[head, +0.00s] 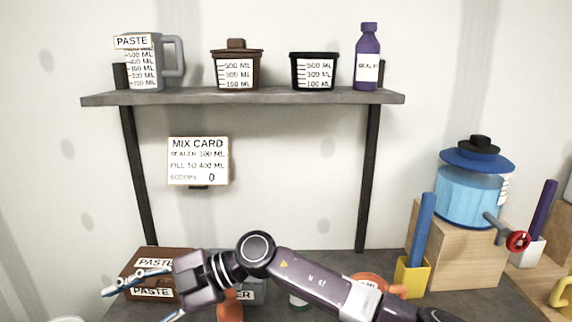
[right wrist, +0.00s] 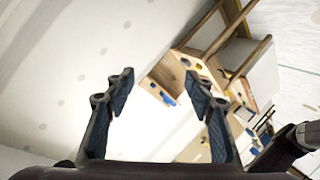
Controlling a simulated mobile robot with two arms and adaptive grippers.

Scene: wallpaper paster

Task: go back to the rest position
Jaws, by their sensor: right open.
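My right arm reaches in from the lower right of the head view, across the counter. Its gripper (head: 136,304) points left in front of the brown paste box (head: 128,268). In the right wrist view the right gripper (right wrist: 158,85) has its two fingers wide apart, with nothing between them. Beyond them are a pale wall and wooden furniture. My left gripper is in neither view.
A wall shelf (head: 240,98) holds a paste jug (head: 143,70), a brown pot (head: 236,71), a black tub (head: 314,72) and a purple bottle (head: 367,55). A mix card (head: 198,160) hangs below. A blue-lidded dispenser (head: 466,198) stands on a wooden block (head: 470,262) at right.

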